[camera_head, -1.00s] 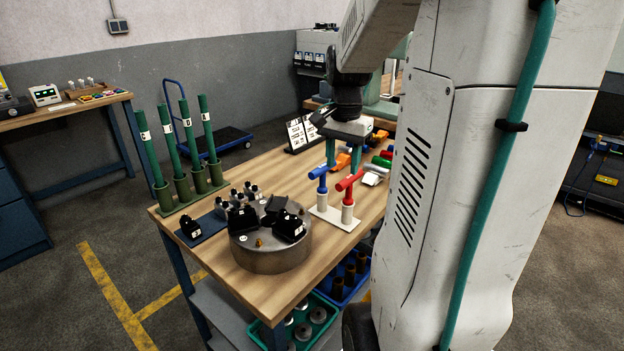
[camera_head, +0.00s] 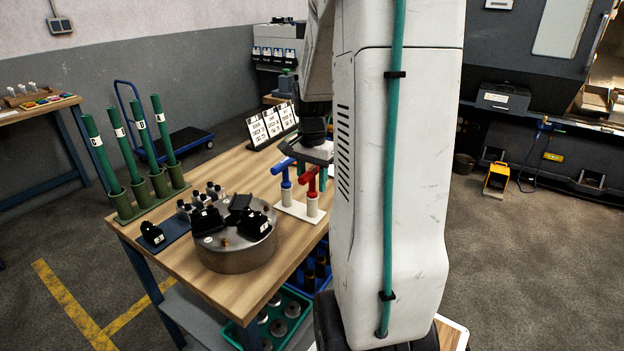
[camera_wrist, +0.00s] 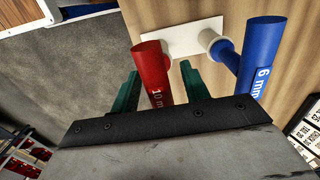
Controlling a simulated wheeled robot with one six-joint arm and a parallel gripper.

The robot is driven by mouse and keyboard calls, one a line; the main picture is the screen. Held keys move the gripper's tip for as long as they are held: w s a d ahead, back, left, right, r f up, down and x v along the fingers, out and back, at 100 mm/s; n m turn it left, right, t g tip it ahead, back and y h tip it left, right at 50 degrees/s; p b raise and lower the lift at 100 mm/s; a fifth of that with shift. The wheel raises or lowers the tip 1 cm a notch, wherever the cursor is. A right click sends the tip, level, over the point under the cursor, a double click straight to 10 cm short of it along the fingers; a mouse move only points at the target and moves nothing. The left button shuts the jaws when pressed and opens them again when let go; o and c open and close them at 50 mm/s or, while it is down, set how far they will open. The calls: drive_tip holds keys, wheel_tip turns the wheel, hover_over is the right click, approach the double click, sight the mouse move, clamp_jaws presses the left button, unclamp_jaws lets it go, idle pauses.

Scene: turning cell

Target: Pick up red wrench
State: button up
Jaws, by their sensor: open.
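The red wrench (camera_head: 311,183) is a T-shaped tool standing upright in a white sleeve on a white plate (camera_head: 289,208) on the wooden table. It is marked "10 m…" in the wrist view (camera_wrist: 152,68). The blue wrench (camera_head: 284,171), marked "6 mm" in the wrist view (camera_wrist: 262,60), stands beside it in its own sleeve. My gripper (camera_head: 312,176) is close to the red wrench. In the wrist view my gripper (camera_wrist: 161,88) is open, its teal fingers on either side of the red handle, with a gap visible on both sides.
A round metal chuck (camera_head: 237,254) with black jaws sits in front of the wrenches. Green tubes stand in a rack (camera_head: 150,202) at the left. Sign cards (camera_head: 270,125) stand at the table's back. My column hides the table's right side.

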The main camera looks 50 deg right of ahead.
clamp_jaws()
drive_tip(key=shift+r, duration=0.1)
wheel_tip(320, 180, up, 10)
drive_tip(key=shift+f, duration=0.1)
